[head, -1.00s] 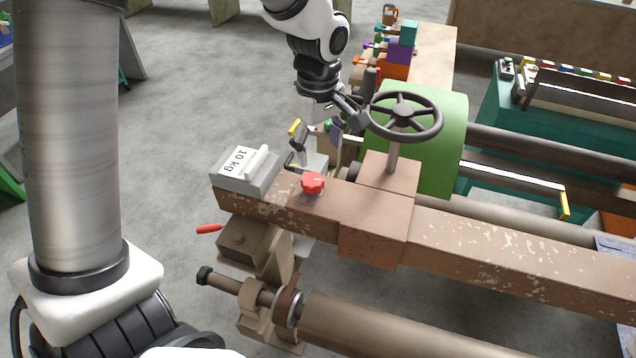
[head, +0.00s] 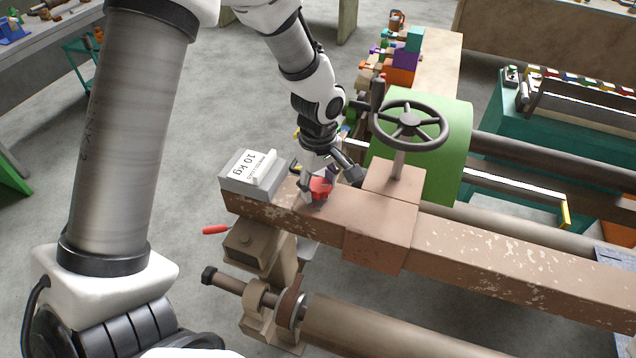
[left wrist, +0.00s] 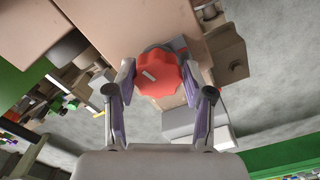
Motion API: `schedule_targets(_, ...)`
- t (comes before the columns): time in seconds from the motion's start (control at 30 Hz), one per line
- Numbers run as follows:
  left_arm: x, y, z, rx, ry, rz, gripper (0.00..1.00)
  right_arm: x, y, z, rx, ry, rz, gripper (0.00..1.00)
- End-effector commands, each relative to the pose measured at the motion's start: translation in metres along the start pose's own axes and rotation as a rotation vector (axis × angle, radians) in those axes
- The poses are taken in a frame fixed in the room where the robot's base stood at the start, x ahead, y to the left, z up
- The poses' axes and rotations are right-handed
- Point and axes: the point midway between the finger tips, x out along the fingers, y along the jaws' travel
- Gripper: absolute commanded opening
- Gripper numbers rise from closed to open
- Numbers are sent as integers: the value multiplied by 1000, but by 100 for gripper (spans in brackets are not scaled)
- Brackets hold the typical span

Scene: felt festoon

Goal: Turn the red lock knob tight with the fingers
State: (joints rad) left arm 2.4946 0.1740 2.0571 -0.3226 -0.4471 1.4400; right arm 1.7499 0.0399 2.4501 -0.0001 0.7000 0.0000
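The red lock knob (head: 320,188) is a lobed red knob on top of the brown beam (head: 470,240). In the left wrist view the knob (left wrist: 158,80) shows a small pale mark on its face. My left gripper (head: 328,180) is above and around the knob, pointing down at it. In the left wrist view the fingers (left wrist: 159,76) are spread, one on each side of the knob, with their tips very close to its rim. I cannot tell whether they touch it. My right gripper is not in view.
A dark handwheel (head: 410,124) stands to the right, before a green drum (head: 455,150). A red-handled lever (head: 215,230) sticks out at lower left.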

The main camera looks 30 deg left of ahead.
Motion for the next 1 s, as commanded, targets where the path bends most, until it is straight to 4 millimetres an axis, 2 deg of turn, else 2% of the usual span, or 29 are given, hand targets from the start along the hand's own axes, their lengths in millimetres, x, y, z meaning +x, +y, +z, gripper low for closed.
schedule_targets(0.03, 0, -1, 0, 1, -1, -4, 22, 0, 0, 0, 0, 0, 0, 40)
schedule_targets(0.07, 0, -1, 0, 1, -1, -5, 12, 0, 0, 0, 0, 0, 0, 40)
schedule_targets(0.67, 2, -2, 1, 48, -2, -7, 12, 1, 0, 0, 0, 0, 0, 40)
schedule_targets(1.0, 2, -2, 1, 266, -3, -8, 12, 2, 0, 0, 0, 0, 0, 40)
